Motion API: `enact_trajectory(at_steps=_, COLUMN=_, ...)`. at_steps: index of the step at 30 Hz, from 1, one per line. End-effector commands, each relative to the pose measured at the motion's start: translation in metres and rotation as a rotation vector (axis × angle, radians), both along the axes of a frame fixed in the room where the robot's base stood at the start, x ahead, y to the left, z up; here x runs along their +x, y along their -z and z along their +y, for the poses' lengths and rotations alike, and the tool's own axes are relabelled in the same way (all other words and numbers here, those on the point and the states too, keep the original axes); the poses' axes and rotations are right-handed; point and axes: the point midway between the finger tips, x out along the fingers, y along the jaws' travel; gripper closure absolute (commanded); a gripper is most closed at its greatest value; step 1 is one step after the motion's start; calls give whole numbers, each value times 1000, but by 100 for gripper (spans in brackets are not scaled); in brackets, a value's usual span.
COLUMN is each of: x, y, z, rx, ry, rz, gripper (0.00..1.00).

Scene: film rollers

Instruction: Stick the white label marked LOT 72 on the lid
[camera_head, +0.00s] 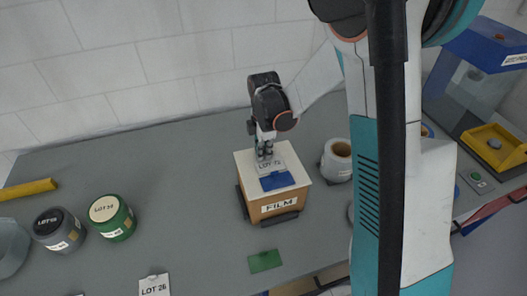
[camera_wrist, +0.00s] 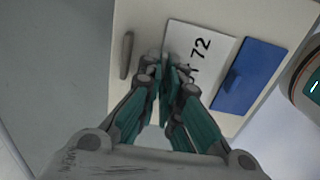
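The white LOT 72 label (camera_head: 270,166) lies flat against the cream lid (camera_head: 243,161) of the wooden FILM box, or just above it; I cannot tell whether it is stuck. My gripper (camera_head: 264,154) points down at the label's far edge. The fingers hide part of the lettering. A blue card (camera_wrist: 248,77) lies beside the label on the lid (camera_wrist: 262,18).
A green card (camera_head: 264,261) lies in front. Green (camera_head: 112,217) and grey (camera_head: 60,229) tubs and a LOT 26 label (camera_head: 154,286) are to the left. The bench between tubs and box is clear.

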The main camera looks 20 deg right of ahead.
Motion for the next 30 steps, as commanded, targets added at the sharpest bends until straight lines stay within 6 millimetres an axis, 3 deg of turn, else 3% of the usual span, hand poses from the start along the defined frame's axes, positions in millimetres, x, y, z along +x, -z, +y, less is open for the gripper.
enact_trajectory(at_steps=11, x=-1, y=0, z=0, rx=0, ry=0, rz=1, gripper=100)
enact_trajectory(at_steps=15, x=-1, y=0, z=0, rx=0, ry=0, rz=1, gripper=72)
enact_trajectory(at_steps=24, x=-1, y=0, z=0, rx=0, ry=0, rz=1, gripper=72)
enact_trajectory(at_steps=27, x=-1, y=0, z=0, rx=0, ry=0, rz=1, gripper=57)
enact_trajectory(at_steps=30, x=0, y=0, z=0, rx=0, ry=0, rz=0, gripper=48)
